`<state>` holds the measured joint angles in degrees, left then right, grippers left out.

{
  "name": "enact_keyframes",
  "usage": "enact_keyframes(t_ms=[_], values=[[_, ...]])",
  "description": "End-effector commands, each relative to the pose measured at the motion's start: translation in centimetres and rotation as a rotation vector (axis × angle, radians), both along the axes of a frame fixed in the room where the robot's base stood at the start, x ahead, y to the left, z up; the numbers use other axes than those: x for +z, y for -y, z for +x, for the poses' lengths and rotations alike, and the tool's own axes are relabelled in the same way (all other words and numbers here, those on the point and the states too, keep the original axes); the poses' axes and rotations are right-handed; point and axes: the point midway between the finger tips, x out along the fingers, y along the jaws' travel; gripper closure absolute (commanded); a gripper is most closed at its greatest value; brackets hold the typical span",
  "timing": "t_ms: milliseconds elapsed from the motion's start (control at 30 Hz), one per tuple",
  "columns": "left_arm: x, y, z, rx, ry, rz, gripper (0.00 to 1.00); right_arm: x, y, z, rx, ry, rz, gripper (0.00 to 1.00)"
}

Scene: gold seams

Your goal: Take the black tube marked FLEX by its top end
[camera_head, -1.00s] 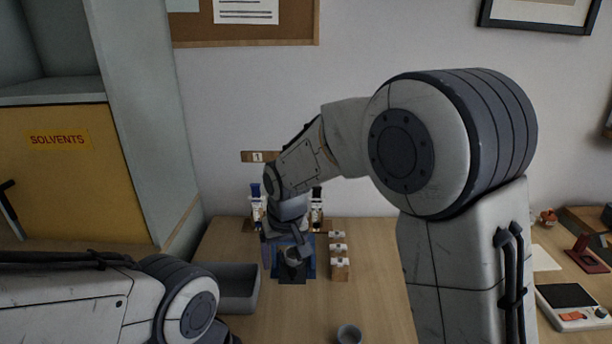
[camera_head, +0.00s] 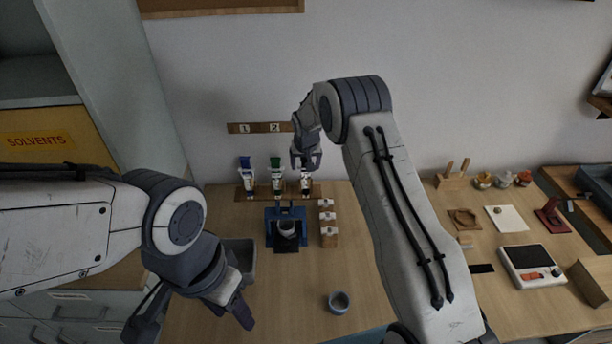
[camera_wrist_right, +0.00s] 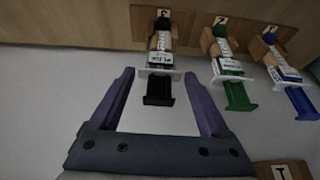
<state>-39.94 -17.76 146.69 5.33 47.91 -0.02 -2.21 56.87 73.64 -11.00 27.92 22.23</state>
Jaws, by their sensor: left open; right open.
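The black tube (camera_wrist_right: 158,90) shows in the right wrist view. It has a white label, a pale collar and a black end facing my gripper. My right gripper (camera_wrist_right: 159,74) is open, with a finger on each side of the tube's black end and gaps between. My left gripper (camera_head: 190,320) is open and empty at the lower left, away from the rack.
A green tube (camera_wrist_right: 228,68) and a blue tube (camera_wrist_right: 285,75) stand beside the black one.

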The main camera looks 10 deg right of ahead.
Motion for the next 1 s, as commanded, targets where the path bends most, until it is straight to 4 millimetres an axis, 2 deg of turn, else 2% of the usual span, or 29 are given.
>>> enact_keyframes(t_ms=[167,333,633,667,800,833,1000], values=[[1.7,0.0,0.0,0.000,0.000,0.000,0.50,-2.0,0.3,0.8,-0.002,-0.004,0.001,0.20],[2.1,0.0,0.0,0.000,0.001,-0.001,0.50,-3.9,0.6,1.5,-0.004,-0.003,0.000,0.20],[2.1,0.0,0.0,0.000,0.000,0.000,0.50,-4.4,0.6,1.7,-0.003,-0.001,0.000,0.20],[2.1,0.0,0.0,0.000,0.000,0.000,0.50,-4.4,0.6,1.7,-0.003,-0.001,0.000,0.28],[2.1,0.0,0.0,0.000,0.000,0.000,0.50,-4.3,0.5,1.7,-0.003,-0.001,0.000,0.81],[2.1,0.0,0.0,0.000,0.000,0.000,0.50,-4.3,0.5,1.7,-0.003,-0.001,0.000,0.89],[2.1,0.0,0.0,0.000,0.000,0.000,0.50,-4.3,0.5,1.7,-0.003,-0.001,0.000,0.89]])
